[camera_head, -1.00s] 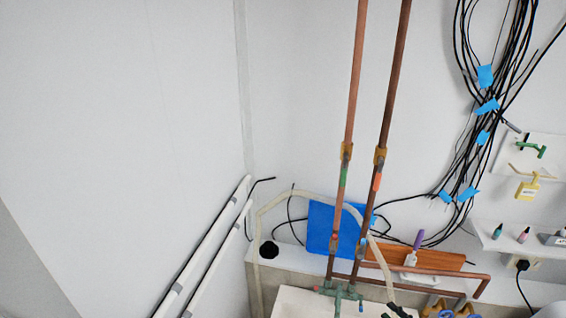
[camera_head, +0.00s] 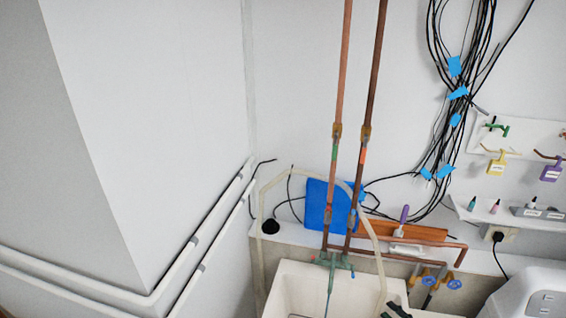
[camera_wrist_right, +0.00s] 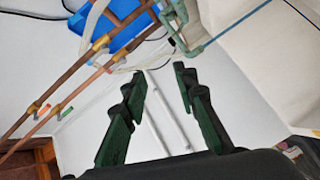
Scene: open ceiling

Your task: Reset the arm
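My right gripper (camera_wrist_right: 158,74) shows in the wrist view with its two dark green fingers spread apart and nothing between them. In the head view only a small dark part of the right gripper (camera_head: 398,311) shows at the bottom edge, over the white sink. The rest of the right arm is out of the head view. My left arm and gripper are not in view.
A white sink (camera_head: 292,287) stands below a greenish tap (camera_head: 334,261) and tall copper pipes (camera_head: 340,75). A blue panel (camera_head: 318,205) is behind the pipes. White rails (camera_head: 212,222) run along the left wall. Black cables (camera_head: 460,110) hang at right, beside a shelf.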

